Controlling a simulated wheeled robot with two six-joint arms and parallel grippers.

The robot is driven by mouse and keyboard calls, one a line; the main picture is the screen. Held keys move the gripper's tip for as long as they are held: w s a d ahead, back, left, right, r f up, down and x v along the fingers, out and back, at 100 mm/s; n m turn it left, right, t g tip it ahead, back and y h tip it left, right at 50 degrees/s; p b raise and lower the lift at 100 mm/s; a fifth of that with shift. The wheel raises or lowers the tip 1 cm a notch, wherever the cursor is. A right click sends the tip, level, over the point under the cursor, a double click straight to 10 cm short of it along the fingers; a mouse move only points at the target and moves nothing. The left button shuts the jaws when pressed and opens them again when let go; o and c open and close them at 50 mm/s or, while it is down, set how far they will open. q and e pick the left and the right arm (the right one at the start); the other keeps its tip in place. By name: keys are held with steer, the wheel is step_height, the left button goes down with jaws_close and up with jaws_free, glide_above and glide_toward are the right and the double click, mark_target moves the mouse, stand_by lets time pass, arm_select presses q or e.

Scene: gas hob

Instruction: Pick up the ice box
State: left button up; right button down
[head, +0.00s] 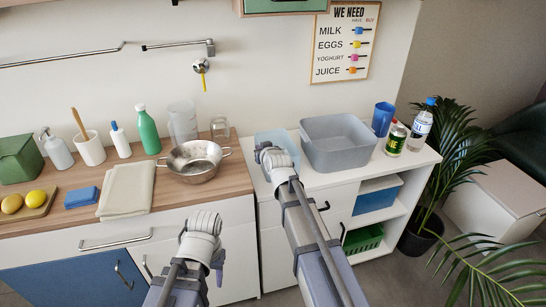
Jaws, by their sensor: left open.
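A pale blue, see-through box (283,137) stands on the white counter, left of a grey tub; it is the likeliest ice box, but I cannot be sure. My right gripper (266,153) is at its front side and hides part of it. I cannot tell whether they touch, or whether its jaws are open or shut. My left gripper (218,262) is lower, in front of the white cabinet below the wooden worktop. It is open, with nothing visible in it; my arm hides much of it.
The large grey tub (338,153), a blue cup (382,118), a green can (396,138) and a water bottle (421,125) stand to the right. A steel colander (195,161) and cloth (127,188) lie on the worktop. A plant (445,150) stands beyond the counter's right end.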

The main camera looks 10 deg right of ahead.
arm_select(q)
steer(key=shift+r, duration=0.15)
arm_select(e)
steer(key=shift+r, duration=0.15)
step_height(320, 180, up, 10)
steer(key=p, duration=1)
arm_select(q)
step_height(320, 180, up, 10)
